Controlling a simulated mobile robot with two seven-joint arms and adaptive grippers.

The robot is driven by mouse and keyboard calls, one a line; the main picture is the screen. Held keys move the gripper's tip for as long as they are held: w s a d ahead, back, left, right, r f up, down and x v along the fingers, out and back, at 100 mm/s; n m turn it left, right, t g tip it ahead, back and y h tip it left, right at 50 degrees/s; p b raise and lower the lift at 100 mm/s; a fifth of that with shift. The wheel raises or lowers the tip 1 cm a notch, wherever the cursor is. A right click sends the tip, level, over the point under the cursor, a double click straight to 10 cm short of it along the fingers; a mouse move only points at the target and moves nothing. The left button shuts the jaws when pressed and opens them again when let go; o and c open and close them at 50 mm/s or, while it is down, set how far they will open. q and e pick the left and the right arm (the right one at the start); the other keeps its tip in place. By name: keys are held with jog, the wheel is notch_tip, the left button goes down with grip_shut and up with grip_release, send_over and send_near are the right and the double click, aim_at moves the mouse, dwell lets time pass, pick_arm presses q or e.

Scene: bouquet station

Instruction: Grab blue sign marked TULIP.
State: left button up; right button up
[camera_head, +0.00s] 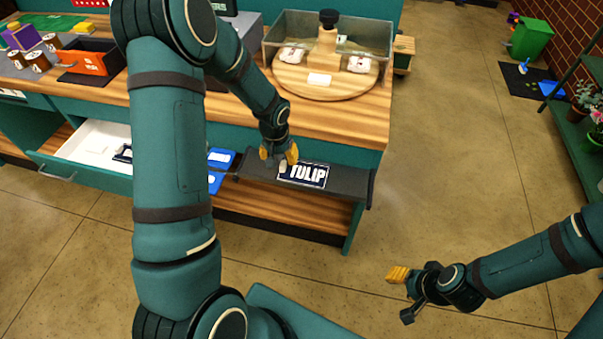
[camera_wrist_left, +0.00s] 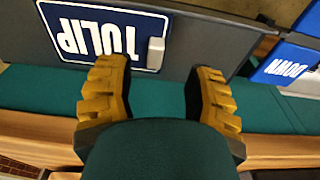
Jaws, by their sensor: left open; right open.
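The blue TULIP sign (camera_head: 303,175) has white letters and a white border. It rests on a dark grey ledge (camera_head: 345,181) at the front of the wooden counter. In the left wrist view the sign (camera_wrist_left: 92,40) appears upside down at the upper left, with a small white tab (camera_wrist_left: 156,54) at its edge. My left gripper (camera_head: 279,156) is open beside the sign's left end, close to the tab. In the left wrist view its two yellow fingers (camera_wrist_left: 158,88) are apart with nothing between them. My right gripper (camera_head: 403,293) is open and empty over the floor, lower right.
Another blue sign (camera_wrist_left: 285,63) lies beside the ledge, partly hidden by my left arm in the head view. An open white drawer (camera_head: 92,147) is at the left. A round wooden board (camera_head: 325,88) sits on the counter above.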

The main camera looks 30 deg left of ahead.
aim_at(283, 164)
pick_arm(q)
jog(key=f, duration=0.2)
jog(key=w+f, duration=0.1)
jog(key=f, duration=0.2)
jog(key=shift+d+b, duration=0.15)
jog(key=shift+b, duration=0.15)
jog(key=shift+r, duration=0.1)
jog(key=shift+c, duration=0.4)
grip_shut()
